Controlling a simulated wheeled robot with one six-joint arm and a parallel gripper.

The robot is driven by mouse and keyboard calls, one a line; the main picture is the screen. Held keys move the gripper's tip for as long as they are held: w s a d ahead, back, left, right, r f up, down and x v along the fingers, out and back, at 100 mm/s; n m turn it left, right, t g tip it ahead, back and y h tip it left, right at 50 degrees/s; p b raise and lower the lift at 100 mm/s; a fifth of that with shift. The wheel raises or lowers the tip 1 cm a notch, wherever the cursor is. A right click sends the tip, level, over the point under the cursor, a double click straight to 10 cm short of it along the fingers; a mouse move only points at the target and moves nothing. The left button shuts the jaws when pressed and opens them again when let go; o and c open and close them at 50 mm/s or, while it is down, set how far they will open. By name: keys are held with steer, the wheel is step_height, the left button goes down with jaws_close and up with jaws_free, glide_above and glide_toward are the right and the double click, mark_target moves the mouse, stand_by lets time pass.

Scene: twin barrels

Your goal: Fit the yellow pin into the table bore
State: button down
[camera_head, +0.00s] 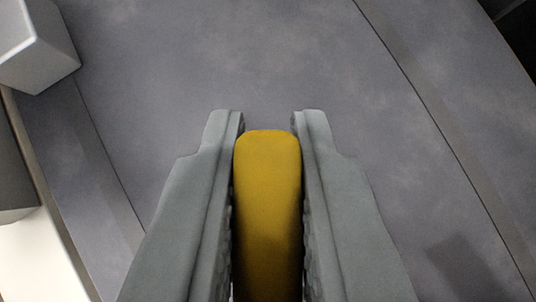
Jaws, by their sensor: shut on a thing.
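The yellow pin (267,210) is a smooth yellow piece with a rounded end. It lies lengthwise between the two grey fingers of my gripper (268,135), at the bottom middle of the head camera view. My gripper is shut on it, with a finger along each side. The pin's near part runs out of the bottom of the picture. No table bore shows in this view.
A grey, mottled flat surface (330,75) fills most of the view, with dark seam lines at left and right. A pale grey block (35,48) is at the top left. A cream surface (35,255) shows at the lower left. The middle ahead of the fingers is clear.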

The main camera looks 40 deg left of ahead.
mark_target(268, 184)
steer(key=shift+f, duration=1.85)
steer(key=c, duration=1.3)
jaws_free()
steer(key=shift+f, duration=0.1)
steer(key=v, duration=1.7)
steer(key=shift+s, duration=0.15)
steer(key=s+d+f+m+t+h, duration=0.1)
steer(key=s+d+m+t+h, duration=0.1)
steer(key=s, duration=0.6)
steer(key=s+d+f+m+t+h, duration=0.1)
steer(key=s+d+m+t+h, duration=0.1)
steer(key=s+d+t, duration=0.3)
steer(key=s+d+f+m+t+h, duration=0.1)
steer(key=s+d+m+t, duration=0.2)
steer(key=s, duration=1)
steer(key=shift+s+d+f+m+t+h, duration=0.15)
steer(key=shift+d+m+h, duration=0.1)
steer(key=shift+d, duration=0.65)
steer(key=shift+d+r+m+t+h, duration=0.15)
steer(key=shift+d+m, duration=0.1)
steer(key=shift+d, duration=0.65)
